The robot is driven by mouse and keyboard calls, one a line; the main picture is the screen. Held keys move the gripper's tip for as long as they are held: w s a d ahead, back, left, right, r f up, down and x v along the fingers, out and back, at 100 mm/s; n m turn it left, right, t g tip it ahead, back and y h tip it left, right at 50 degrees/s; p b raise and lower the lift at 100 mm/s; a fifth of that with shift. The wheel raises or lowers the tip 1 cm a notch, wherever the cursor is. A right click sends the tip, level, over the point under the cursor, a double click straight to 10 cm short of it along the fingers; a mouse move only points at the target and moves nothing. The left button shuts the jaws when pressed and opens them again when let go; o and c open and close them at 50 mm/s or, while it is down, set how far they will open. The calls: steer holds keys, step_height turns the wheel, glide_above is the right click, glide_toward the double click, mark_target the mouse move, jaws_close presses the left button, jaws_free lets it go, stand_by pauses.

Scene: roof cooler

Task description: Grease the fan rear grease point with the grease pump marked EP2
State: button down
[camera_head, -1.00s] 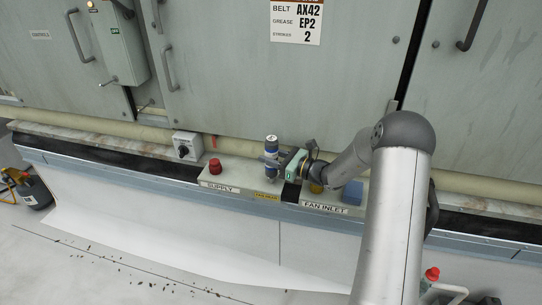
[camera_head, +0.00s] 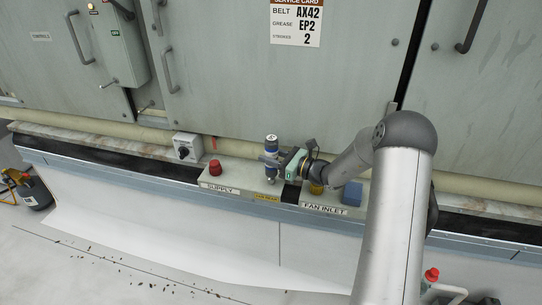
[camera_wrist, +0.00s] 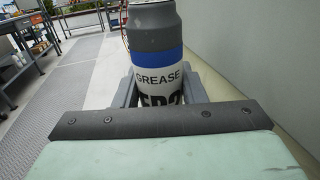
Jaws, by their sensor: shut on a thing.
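The grease pump (camera_wrist: 160,68) is a grey cylinder with a blue band and a white label reading GREASE and, partly hidden, EP2. In the head view the pump (camera_head: 271,147) stands upright above the plate labelled FAN REAR (camera_head: 266,197). My gripper (camera_head: 272,160) is shut around its body from the right; its fingers also show in the wrist view (camera_wrist: 165,92). The pump's lower end is close above the yellow FAN REAR label; I cannot tell whether it touches a grease point there. The grease point itself is hidden.
A red-capped item (camera_head: 215,167) stands left on the SUPPLY ledge (camera_head: 230,178). A blue block (camera_head: 352,193) and a yellowish item (camera_head: 316,187) sit right, by FAN INLET (camera_head: 325,209). A grey switch box (camera_head: 187,147) is behind. The service card (camera_head: 297,22) reads EP2, strokes 2.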

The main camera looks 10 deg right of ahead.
mark_target(271, 137)
steer(key=shift+f, duration=0.45)
steer(key=shift+r, duration=0.7)
steer(key=shift+r+p, duration=2.5)
steer(key=shift+r, duration=1.05)
